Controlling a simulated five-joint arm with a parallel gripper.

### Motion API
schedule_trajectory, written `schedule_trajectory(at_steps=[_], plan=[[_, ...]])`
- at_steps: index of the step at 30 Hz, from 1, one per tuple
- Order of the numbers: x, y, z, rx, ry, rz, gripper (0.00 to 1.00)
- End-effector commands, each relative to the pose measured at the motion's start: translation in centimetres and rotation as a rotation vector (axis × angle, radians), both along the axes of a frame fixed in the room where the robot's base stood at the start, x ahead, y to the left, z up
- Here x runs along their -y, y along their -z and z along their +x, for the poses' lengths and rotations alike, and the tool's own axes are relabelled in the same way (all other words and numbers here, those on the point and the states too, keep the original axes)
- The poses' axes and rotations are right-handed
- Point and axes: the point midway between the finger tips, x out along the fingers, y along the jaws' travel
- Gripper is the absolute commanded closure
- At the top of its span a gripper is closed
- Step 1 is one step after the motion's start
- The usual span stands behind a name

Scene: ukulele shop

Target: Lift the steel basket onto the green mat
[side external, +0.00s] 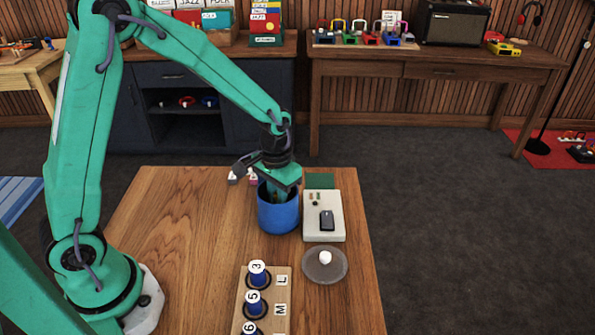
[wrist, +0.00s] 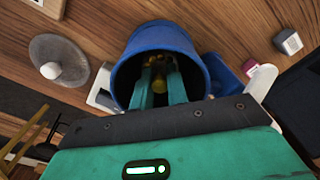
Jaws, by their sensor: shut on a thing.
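My gripper (side external: 278,188) points down into the blue pot (side external: 278,216), its fingertips below the rim. In the wrist view the two green fingers (wrist: 160,88) reach inside the blue pot (wrist: 125,78) and are shut with a dull yellow part between them. The steel basket is not clearly seen; the pot wall and my fingers hide most of what is inside. The green mat (side external: 320,181) lies flat on the table, behind and right of the pot, empty where it shows.
A pale box (side external: 323,228) with a black item on top stands right of the pot. A grey disc with a white knob (side external: 325,258) lies in front of it. A wooden rack (side external: 265,300) with numbered blue pieces is at the front. Small blocks (side external: 233,178) sit left of the pot.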

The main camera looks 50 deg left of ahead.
Motion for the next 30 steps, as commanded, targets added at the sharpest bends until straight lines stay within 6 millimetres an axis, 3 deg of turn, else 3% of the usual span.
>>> schedule_trajectory(at_steps=[8,21,30], plan=[[0.0,-2.6,0.1,0.006,0.0,-0.001,1.0],[0.0,-8.8,0.1,0.004,0.0,-0.001,1.0],[0.0,-9.8,0.0,0.002,0.0,0.0,1.0]])
